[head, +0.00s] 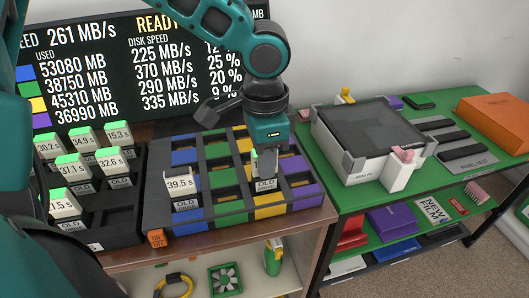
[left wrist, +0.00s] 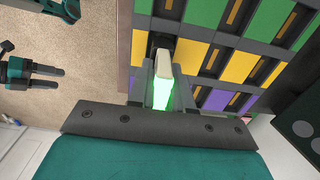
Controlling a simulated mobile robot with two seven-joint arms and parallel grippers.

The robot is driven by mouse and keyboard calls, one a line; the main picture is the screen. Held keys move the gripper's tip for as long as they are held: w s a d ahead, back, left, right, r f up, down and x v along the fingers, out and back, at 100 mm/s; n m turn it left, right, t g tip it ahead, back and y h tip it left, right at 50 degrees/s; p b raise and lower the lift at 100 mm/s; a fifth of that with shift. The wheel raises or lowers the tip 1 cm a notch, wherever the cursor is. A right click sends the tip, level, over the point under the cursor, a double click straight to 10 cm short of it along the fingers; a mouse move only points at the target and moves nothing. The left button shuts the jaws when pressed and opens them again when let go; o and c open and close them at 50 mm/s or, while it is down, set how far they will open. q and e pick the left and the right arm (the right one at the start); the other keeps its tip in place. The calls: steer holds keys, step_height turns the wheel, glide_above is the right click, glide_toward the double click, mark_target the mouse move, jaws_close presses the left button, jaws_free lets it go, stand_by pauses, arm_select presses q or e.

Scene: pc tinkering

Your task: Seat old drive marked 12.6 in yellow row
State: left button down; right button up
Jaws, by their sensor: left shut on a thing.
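My left gripper (head: 267,172) points down over the near part of the yellow row (head: 270,211) of the dark drive rack. It is shut on a pale drive with a glowing green end, the held drive (left wrist: 162,86). In the left wrist view the held drive is at the yellow row's end slot, by a dark opening; I cannot tell how deep it sits. Its number is hidden. An "OLD DRIVE" label (head: 265,185) is just below the gripper. My right gripper (left wrist: 45,77) shows at the left of the left wrist view, away from the rack, its fingers apart and empty.
A drive marked 39.5 (head: 181,184) stands in the blue row. Several green-topped drives stand in a black holder (head: 110,230) at the left. A mini PC (head: 372,140) sits on the green table at right. A dark status screen (head: 100,45) stands behind.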

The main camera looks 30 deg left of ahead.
arm_select(q)
steer(key=shift+f, duration=0.5)
arm_select(e)
steer(key=shift+s+a+f, duration=0.1)
steer(key=shift+f, duration=0.15)
arm_select(q)
steer(key=c, duration=1.2)
jaws_free()
steer(key=shift+o, duration=0.3)
steer(key=o, duration=0.5)
steer(key=shift+r, duration=0.35)
step_height(320, 180, up, 3)
steer(key=p, duration=0.3)
steer(key=shift+f, duration=0.1)
step_height(320, 180, up, 5)
steer(key=p, duration=0.5)
steer(key=shift+f, duration=0.2)
arm_select(e)
steer(key=shift+h, duration=0.4)
steer(key=d+r, duration=0.1)
steer(key=s+d+r, duration=0.1)
steer(key=d+r, duration=0.1)
steer(key=r, duration=0.1)
steer(key=shift+s, duration=0.25)
